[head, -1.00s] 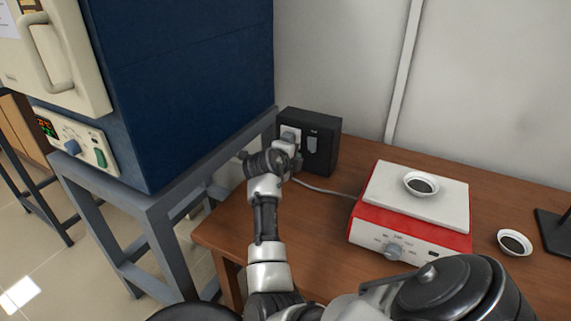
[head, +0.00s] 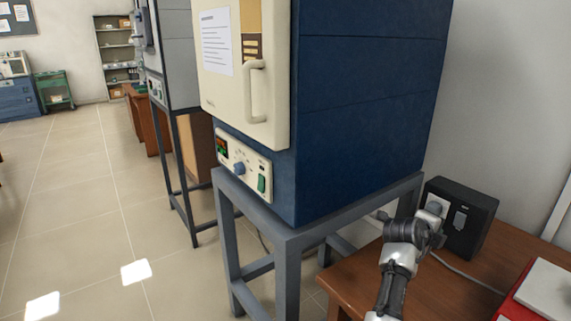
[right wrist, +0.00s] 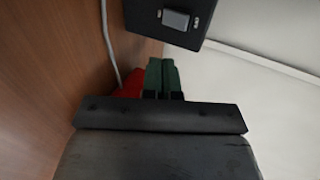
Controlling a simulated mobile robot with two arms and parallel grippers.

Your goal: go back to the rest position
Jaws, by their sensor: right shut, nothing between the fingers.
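My right gripper (head: 430,238) is at the near left side of the black socket box (head: 483,207), close to the white plug in its left socket; I cannot tell from the head view whether they touch. In the right wrist view, the fingers (right wrist: 162,78) are green, side by side and shut, with nothing seen between them. The box (right wrist: 145,20) with its rocker switch is at the top of that view. My left gripper is not in view.
A blue muffle furnace (head: 365,110) with a closed cream door stands on a grey metal frame (head: 285,245), left of the wooden table (head: 360,282). A red and white hotplate (head: 545,290) is at the right edge. Tiled floor (head: 90,220) is open at left.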

